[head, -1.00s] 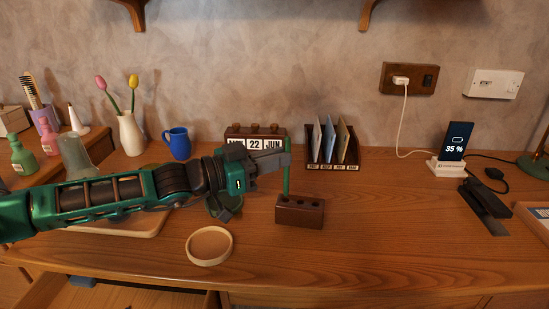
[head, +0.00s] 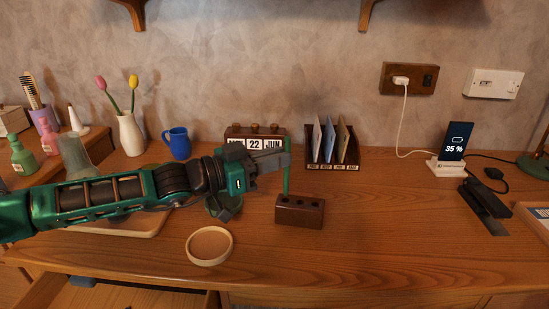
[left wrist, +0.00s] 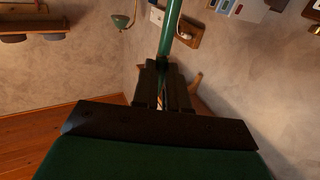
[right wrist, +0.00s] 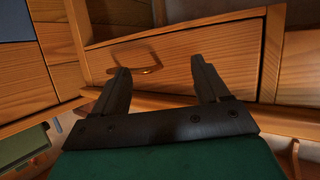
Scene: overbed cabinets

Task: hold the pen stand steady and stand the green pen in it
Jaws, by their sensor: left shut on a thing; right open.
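The green pen (head: 286,180) is upright in my left gripper (head: 284,155), which is shut on its upper part. The pen's lower end is at the left end of the brown pen stand (head: 300,217), by its left hole; I cannot tell whether it is inside the hole or just above or behind it. The stand is upright on the desk, with open holes in its top to the right of the pen. The left wrist view shows the pen (left wrist: 170,28) between the fingers (left wrist: 163,68). My right gripper (right wrist: 159,66) is open and empty, facing wooden drawers; it is not in the head view.
A round wooden ring or shallow dish (head: 209,261) lies left of the stand. Behind stand a block calendar (head: 238,132) and a letter rack (head: 345,166). A black stapler-like object (head: 484,206) lies at the right. The desk between stand and stapler is clear.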

